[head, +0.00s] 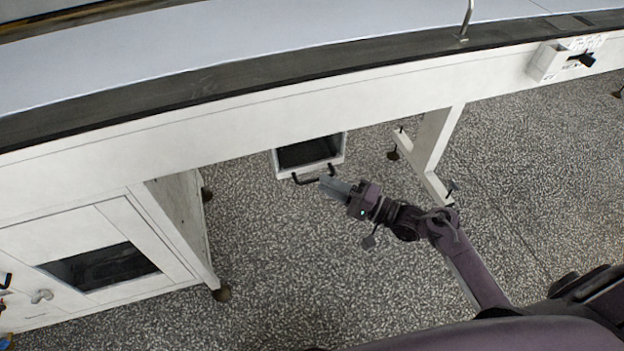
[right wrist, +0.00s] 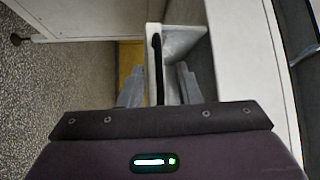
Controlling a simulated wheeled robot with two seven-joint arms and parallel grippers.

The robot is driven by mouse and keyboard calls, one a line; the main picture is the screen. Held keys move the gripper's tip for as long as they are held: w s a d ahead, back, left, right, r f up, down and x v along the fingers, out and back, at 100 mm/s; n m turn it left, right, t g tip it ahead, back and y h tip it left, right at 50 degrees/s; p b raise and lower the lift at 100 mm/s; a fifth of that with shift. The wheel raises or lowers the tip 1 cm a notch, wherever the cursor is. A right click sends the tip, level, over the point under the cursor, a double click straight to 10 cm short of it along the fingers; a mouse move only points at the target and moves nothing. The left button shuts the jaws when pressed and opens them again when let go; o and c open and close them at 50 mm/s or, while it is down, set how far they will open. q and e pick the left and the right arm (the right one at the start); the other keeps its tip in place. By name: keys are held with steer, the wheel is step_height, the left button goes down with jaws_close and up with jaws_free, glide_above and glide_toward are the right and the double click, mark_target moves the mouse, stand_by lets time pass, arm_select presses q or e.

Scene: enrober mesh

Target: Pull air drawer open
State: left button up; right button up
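The air drawer (head: 279,163) is a small white box with a dark interior under the long white machine. Part of its inside shows from above, and it also shows in the right wrist view (right wrist: 184,45). A black bar handle (head: 308,180) is on its front. In the right wrist view the handle (right wrist: 157,65) runs between the fingers of my right gripper (right wrist: 158,88), with a gap to each side. The right gripper (head: 329,186) is open at the handle's right end in the head view; contact cannot be told. My left gripper is not in view.
The white machine body (head: 230,122) spans above the drawer. A white cabinet with a dark window (head: 100,266) stands at left. A machine leg (head: 436,140) is to the right of the drawer. The speckled floor (head: 290,250) in front is clear.

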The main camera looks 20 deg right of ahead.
mark_target(315, 179)
steer(key=shift+x, duration=2)
jaws_close()
